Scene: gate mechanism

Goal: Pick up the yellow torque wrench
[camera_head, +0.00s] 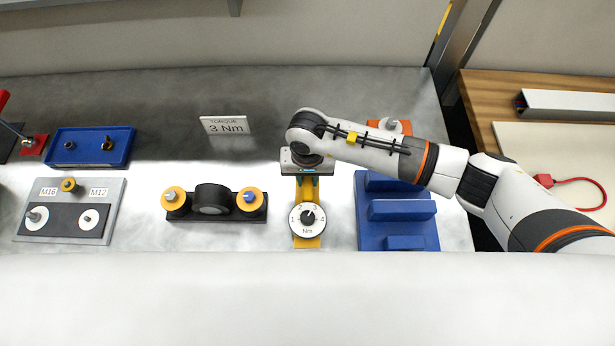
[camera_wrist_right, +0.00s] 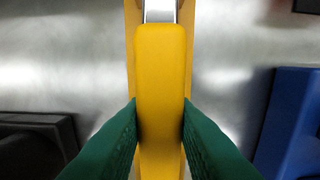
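The yellow torque wrench shows in the right wrist view (camera_wrist_right: 160,70) as a rounded yellow handle with a grey metal shaft at the top of the picture. My right gripper (camera_wrist_right: 160,125) has its two green fingers flush against both sides of the handle. In the head view, my right gripper (camera_head: 306,170) points down at the yellow piece behind a round white Nm dial (camera_head: 307,218). The gripper hides most of the wrench there, and I cannot tell whether the wrench is lifted. My left gripper is not in view.
A blue stepped block (camera_head: 403,210) stands close to the right of the gripper. A black holder with yellow rings (camera_head: 212,205) is to the left. Further left are a blue tray (camera_head: 90,158) and an M16/M12 plate (camera_head: 66,222). A 3 Nm sign (camera_head: 226,126) stands behind.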

